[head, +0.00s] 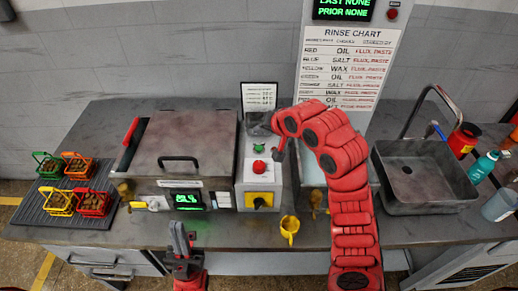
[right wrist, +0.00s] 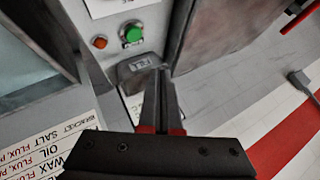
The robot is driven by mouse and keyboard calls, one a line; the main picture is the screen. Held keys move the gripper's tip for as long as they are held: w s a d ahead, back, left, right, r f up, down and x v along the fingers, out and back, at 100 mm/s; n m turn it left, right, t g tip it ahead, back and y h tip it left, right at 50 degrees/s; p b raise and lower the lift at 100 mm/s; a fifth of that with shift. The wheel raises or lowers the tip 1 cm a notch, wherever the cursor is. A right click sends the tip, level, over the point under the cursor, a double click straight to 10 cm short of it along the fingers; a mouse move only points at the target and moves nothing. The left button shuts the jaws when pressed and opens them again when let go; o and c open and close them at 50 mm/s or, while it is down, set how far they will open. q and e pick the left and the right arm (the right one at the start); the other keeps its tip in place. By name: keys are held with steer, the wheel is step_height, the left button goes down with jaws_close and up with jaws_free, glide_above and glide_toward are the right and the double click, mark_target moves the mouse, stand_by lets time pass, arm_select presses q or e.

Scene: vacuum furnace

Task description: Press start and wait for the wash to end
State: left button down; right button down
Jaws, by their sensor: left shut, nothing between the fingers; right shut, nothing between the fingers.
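The washer (head: 185,140) is a grey box with a closed lid, a black handle and a small green-lit display (head: 187,200) on its front. Right of it stands a control panel (head: 245,180) with a green button (head: 259,147), a red knob (head: 259,166) and a yellow-backed black switch (head: 259,201). My right gripper (head: 278,152) is shut and empty close to the right of the green button. In the right wrist view, the green button (right wrist: 131,33) is beyond the closed fingertips (right wrist: 162,72), apart from them. My left gripper (head: 180,240) is shut and empty in front of the counter.
Several coloured baskets with brown parts sit on a dark mat (head: 40,212) at the left. A sink (head: 425,175) and bottles are at the right. A rinse chart (head: 347,65) hangs behind my right arm.

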mark_target(261, 150)
steer(key=shift+f+b, duration=0.75)
steer(key=shift+f, duration=1.65)
steer(key=shift+f, duration=0.35)
steer(key=shift+f+b, duration=0.4)
steer(key=shift+b, duration=0.05)
stand_by(0.5)
stand_by(0.3)
steer(key=shift+r+p, duration=0.3)
steer(key=shift+r, duration=0.5)
